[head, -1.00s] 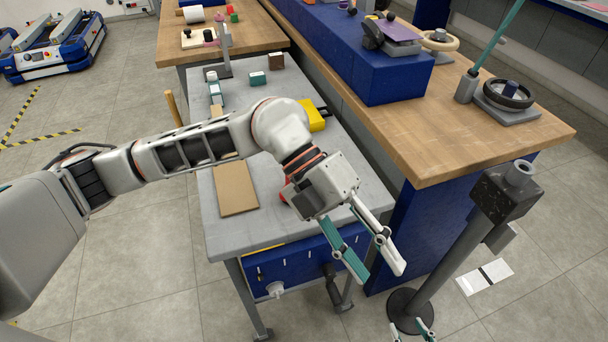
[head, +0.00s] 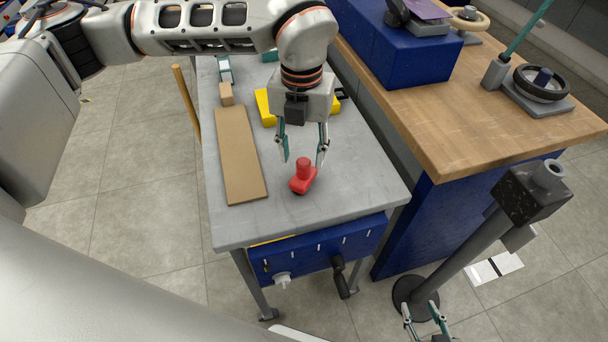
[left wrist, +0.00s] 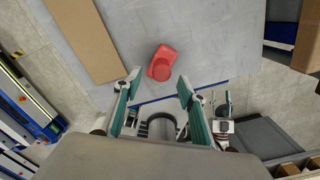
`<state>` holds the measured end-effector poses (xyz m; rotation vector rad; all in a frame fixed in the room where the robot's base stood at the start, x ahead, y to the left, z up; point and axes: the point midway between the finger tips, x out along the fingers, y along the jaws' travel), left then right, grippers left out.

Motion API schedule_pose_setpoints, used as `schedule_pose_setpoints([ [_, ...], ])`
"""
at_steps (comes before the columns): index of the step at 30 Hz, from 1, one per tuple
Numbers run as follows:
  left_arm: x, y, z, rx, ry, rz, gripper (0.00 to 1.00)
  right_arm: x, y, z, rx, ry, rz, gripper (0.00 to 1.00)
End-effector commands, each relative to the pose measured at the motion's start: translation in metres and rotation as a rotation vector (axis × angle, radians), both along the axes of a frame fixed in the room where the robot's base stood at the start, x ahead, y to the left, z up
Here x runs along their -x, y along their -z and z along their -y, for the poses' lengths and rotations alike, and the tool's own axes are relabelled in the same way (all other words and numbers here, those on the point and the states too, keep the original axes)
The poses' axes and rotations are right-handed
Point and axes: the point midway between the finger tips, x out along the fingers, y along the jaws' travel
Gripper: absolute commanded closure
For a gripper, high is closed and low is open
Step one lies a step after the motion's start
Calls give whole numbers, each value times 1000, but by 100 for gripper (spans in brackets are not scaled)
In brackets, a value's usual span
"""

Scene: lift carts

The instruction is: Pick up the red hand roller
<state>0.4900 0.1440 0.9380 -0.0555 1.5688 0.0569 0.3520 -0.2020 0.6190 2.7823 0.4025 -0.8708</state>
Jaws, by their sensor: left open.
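The red hand roller (head: 302,178) stands on the grey cart top (head: 345,190), near its front edge. My left gripper (head: 302,160) is open and points down, its teal-padded fingers apart above and slightly behind the roller. In the left wrist view the red roller (left wrist: 162,62) lies just beyond the gap between the open fingertips (left wrist: 158,78); no contact shows. My right gripper (head: 420,308) shows only its fingertips at the bottom edge, spread apart and empty, away from the cart.
A brown board (head: 240,155) lies left of the roller, with a small tan block (head: 226,93) behind it. A yellow object (head: 266,108) lies behind my left gripper. A wooden-topped bench (head: 470,130) and a dark post (head: 455,255) stand to the right.

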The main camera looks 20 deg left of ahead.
Motion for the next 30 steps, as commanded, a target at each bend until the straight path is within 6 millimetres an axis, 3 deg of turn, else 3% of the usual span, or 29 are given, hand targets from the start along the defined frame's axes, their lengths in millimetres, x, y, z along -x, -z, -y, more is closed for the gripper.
schedule_pose_setpoints([
  [7, -3, 35, 1, 0, 1, -3, 59, 0, -1, 0, 0, 0, 1, 62],
  [17, -3, 43, 2, 1, 2, -1, 59, 0, -2, 0, 0, 0, 1, 62],
  [22, -3, 42, 2, 1, 2, -1, 100, 0, -2, 0, 0, 0, 1, 62],
  [30, -3, 42, 2, 1, 2, -1, 100, 0, -2, 0, 0, 0, 1, 62],
])
